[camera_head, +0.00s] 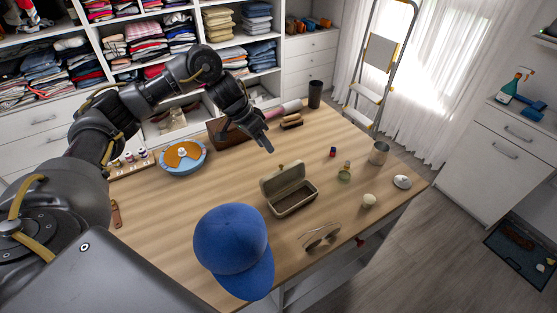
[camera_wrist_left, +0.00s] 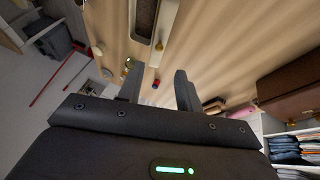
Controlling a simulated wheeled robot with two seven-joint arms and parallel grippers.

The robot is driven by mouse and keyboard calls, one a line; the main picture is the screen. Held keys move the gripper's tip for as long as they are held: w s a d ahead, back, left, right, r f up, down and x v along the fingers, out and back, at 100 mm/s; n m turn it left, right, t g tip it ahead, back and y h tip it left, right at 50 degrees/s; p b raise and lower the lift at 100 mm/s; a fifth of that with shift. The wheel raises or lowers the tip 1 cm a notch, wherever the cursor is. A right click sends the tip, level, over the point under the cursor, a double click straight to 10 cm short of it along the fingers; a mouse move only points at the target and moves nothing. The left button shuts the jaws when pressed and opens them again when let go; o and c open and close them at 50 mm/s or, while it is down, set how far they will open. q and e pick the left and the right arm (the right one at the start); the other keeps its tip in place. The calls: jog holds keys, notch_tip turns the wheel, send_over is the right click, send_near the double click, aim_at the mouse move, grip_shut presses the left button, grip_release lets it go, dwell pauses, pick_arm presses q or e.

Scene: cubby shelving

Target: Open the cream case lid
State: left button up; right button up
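The cream case (camera_head: 291,205) stands on the wooden table with its lid (camera_head: 280,177) raised on the far side and its dark inside showing. In the left wrist view the case (camera_wrist_left: 134,20) is cut off by the top edge, its lid (camera_wrist_left: 168,18) beside the dark opening. My left gripper (camera_head: 264,143) is above the table, behind the case and apart from it. In the left wrist view its two fingers (camera_wrist_left: 157,75) are spread with nothing between them. My right gripper is in neither view.
A blue cap (camera_head: 232,240) and glasses (camera_head: 320,236) lie in front of the case. A brown box (camera_head: 230,134), a brush (camera_head: 292,122) and a black cup (camera_head: 315,94) stand behind. A metal cup (camera_head: 379,153) and small items are at right.

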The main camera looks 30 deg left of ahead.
pick_arm(q)
jog(key=p, duration=0.2)
send_near(283, 177)
jog(key=w+d, duration=0.1)
jog(key=d, duration=0.1)
jog(key=shift+w+d+f, duration=0.1)
jog(key=shift+w+f, duration=0.15)
jog(key=shift+f, duration=0.4)
jog(key=shift+c, duration=0.4)
grip_shut()
